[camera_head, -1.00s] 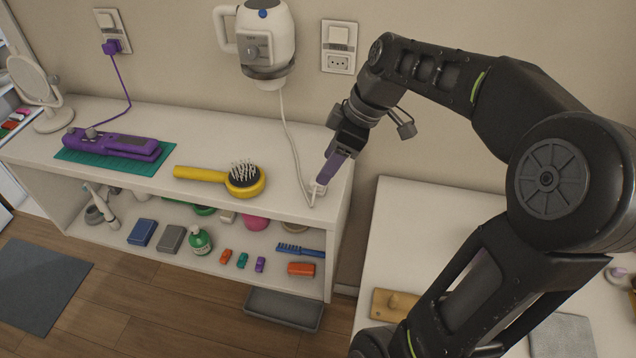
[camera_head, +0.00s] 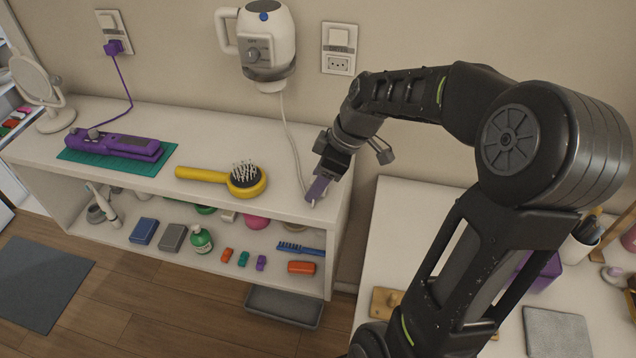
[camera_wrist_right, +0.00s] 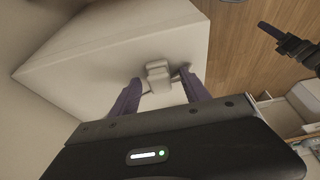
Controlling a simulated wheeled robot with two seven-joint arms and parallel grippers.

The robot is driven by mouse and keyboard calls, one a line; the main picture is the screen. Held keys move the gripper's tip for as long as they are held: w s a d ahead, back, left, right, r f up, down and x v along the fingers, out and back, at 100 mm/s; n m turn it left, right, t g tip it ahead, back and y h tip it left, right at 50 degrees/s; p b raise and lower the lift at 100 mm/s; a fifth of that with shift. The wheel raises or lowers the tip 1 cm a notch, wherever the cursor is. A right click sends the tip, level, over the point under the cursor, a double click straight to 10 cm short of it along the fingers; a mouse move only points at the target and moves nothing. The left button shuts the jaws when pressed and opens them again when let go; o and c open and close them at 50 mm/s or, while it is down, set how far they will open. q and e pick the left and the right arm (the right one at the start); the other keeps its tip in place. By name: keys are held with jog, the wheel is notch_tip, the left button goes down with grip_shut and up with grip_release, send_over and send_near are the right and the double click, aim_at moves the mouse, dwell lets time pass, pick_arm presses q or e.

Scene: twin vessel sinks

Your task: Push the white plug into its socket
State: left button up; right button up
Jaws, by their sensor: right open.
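The white plug (camera_wrist_right: 158,76) lies on the white shelf top near its right end, with its cord running up to the hair dryer (camera_head: 262,45). My right gripper (camera_wrist_right: 161,80) is open, with one purple finger on each side of the plug in the right wrist view. I cannot tell if the fingers touch it. In the head view the right gripper (camera_head: 315,194) hides most of the plug. The wall socket (camera_head: 339,63) is under a switch, right of the dryer, and is empty. A dark gripper with a purple tip, apparently my left (camera_wrist_right: 270,32), shows small in the right wrist view.
A yellow hairbrush (camera_head: 215,178) lies left of the plug on the shelf top. A purple straightener (camera_head: 115,143) lies on a green mat (camera_head: 70,156), its own plug (camera_head: 113,47) in another wall outlet. A white table (camera_head: 400,215) stands to the right, across a gap.

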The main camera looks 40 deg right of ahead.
jog(key=shift+c, duration=0.3)
grip_shut()
dwell(0.6)
